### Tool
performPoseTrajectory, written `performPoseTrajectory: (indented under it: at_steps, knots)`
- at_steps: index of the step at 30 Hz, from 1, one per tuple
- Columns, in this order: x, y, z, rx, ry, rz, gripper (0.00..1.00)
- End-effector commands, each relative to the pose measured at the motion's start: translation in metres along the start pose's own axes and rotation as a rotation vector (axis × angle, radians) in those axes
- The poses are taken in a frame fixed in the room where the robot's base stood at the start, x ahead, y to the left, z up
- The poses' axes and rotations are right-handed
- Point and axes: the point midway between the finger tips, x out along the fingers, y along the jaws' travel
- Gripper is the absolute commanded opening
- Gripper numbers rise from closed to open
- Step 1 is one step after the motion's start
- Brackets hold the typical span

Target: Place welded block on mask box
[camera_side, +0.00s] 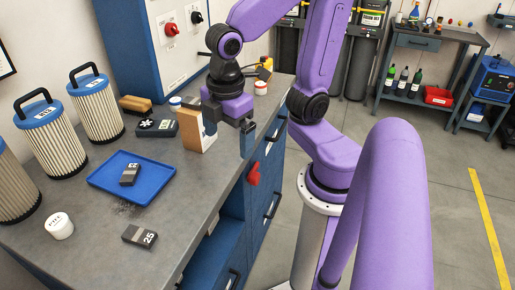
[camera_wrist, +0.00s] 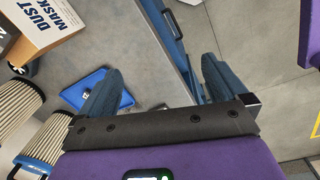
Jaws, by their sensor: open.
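The dust mask box (camera_side: 196,131) stands on the grey workbench, tan on its side; its printed white face shows in the wrist view (camera_wrist: 50,22). A dark block with a light label (camera_side: 130,174) lies in the blue tray (camera_side: 153,185). A second dark block, marked 25 (camera_side: 140,236), lies on the bare bench near the front edge. I cannot tell from the pictures which block is the welded one. My gripper (camera_side: 229,141) is open and empty, with its fingers beside the mask box, by the bench edge. In the wrist view, its fingers (camera_wrist: 160,87) are wide apart.
Several filter cartridges (camera_side: 97,107) stand along the left. A white tub (camera_side: 59,225) and a dark case (camera_side: 156,128) are also on the bench. A blue cabinet (camera_side: 150,45) rises behind. A red object (camera_side: 253,174) is at the bench front. The bench right of the tray is clear.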

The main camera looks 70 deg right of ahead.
Motion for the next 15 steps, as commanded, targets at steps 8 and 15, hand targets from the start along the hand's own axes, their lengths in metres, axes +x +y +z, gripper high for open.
performPoseTrajectory:
  at_steps: [8,15]
  knots:
    - [0.019,-0.053,0.021,0.112,0.044,-0.057,1.00]
    - [0.022,-0.061,0.025,0.136,0.050,-0.067,1.00]
